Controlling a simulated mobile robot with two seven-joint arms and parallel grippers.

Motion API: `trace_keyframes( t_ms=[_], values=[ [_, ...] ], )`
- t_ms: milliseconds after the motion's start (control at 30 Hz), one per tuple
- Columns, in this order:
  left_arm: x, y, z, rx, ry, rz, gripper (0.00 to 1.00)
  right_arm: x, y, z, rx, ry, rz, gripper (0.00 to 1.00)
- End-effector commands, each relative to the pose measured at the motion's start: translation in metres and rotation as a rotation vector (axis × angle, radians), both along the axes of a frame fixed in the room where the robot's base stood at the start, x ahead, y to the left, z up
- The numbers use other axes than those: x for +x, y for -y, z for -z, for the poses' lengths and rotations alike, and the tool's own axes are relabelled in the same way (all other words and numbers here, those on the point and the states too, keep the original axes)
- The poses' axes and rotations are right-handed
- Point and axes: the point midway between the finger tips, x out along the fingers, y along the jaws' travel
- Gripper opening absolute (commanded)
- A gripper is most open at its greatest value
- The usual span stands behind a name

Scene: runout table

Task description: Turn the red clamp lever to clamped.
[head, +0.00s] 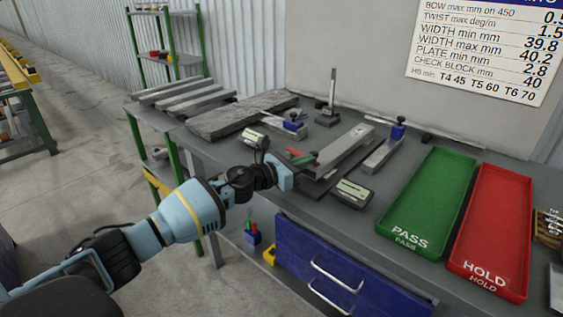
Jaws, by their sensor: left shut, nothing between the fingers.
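The red clamp lever (294,151) is a small red piece on the bench, at the left end of a long grey metal bar (345,150). A small green piece (304,160) lies right beside it. My left gripper (290,173) comes in from the left and is just in front of the lever. It is shut with nothing in it. Its fingertips are small and partly hidden, so I cannot tell whether they touch the lever. The lower part of the lever is hidden too. My right gripper is not in view.
A digital gauge box (353,193) sits right of my gripper and another (255,139) behind it. A green PASS tray (428,205) and a red HOLD tray (496,225) lie at right. A dark stone plate (240,115) and metal bars (182,94) lie behind left.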

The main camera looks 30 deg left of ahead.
Motion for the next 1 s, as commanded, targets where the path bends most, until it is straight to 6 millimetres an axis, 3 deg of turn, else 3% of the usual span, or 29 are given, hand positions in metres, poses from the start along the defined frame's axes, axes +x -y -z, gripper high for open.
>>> trace_keyframes(
  t_ms=[400,1000],
  values=[
    [0.015,0.012,0.001,-0.001,0.0,0.0,0.0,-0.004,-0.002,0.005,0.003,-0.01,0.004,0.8],
    [0.016,0.012,0.0,0.0,0.0,0.0,0.0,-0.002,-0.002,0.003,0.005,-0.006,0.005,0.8]
  ],
)
